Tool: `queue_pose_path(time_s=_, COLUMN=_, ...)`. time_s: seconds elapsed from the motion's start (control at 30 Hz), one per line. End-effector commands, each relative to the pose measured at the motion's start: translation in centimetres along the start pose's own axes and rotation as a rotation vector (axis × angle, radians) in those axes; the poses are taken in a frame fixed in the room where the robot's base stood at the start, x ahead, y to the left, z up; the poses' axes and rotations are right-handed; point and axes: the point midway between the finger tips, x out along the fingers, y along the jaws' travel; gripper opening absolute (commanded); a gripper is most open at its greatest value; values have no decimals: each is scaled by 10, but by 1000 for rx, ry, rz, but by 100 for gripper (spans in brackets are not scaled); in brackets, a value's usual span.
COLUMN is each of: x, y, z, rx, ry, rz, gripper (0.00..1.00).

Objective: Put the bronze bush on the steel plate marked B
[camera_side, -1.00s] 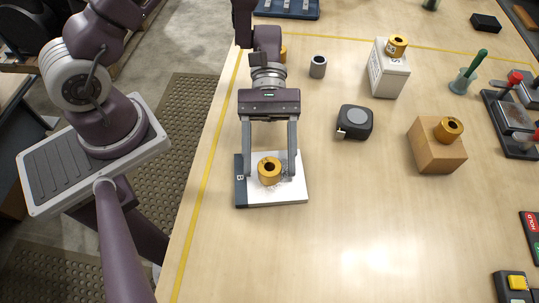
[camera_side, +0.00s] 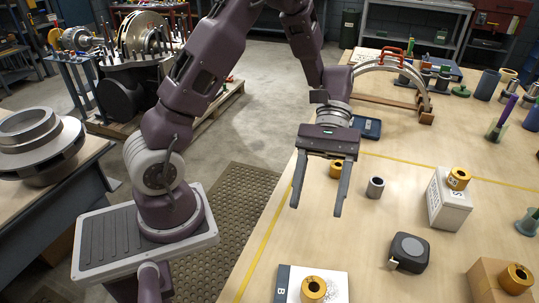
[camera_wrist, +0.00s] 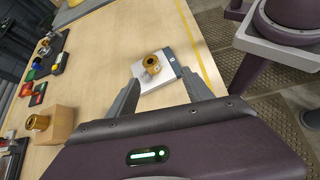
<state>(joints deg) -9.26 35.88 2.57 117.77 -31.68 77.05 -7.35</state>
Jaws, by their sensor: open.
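A bronze bush (camera_side: 313,289) with a dark centre hole stands upright on the pale plate marked B (camera_side: 339,284), at the bottom edge of the side view. The plate has a dark strip with the letter B along its left side. The wrist view also shows the bush (camera_wrist: 151,65) on the plate (camera_wrist: 167,77), beyond my fingertips. My gripper (camera_side: 316,210) is open and empty, raised clear of the bush and plate. Other bronze bushes stand on the white box (camera_side: 459,177), on the cardboard box (camera_side: 517,277) and behind my gripper (camera_side: 337,169).
A grey cylinder (camera_side: 376,188) and a black tape measure (camera_side: 409,253) stand right of my gripper. The white box (camera_side: 449,205) and cardboard box (camera_side: 488,284) are farther right. An arched frame (camera_side: 405,75) stands at the back. The wood between my gripper and the plate is clear.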

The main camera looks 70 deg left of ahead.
Motion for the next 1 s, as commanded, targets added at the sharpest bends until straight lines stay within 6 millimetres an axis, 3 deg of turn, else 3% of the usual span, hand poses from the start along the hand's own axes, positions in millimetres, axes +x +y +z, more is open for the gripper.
queue_pose_path(time_s=0.03, x=-9, y=-6, z=20, rx=86, ry=118, rz=-29, gripper=59)
queue_pose_path(time_s=0.2, x=-28, y=-44, z=72, rx=377, ry=558, rz=-142, gripper=59)
queue_pose_path(time_s=0.33, x=-40, y=-74, z=99, rx=587, ry=910, rz=-219, gripper=59)
queue_pose_path(time_s=0.5, x=-51, y=-98, z=115, rx=752, ry=1227, rz=-281, gripper=59)
queue_pose_path(time_s=0.63, x=-54, y=-104, z=119, rx=793, ry=1313, rz=-298, gripper=59)
queue_pose_path(time_s=1.0, x=-54, y=-104, z=119, rx=794, ry=1316, rz=-299, gripper=59)
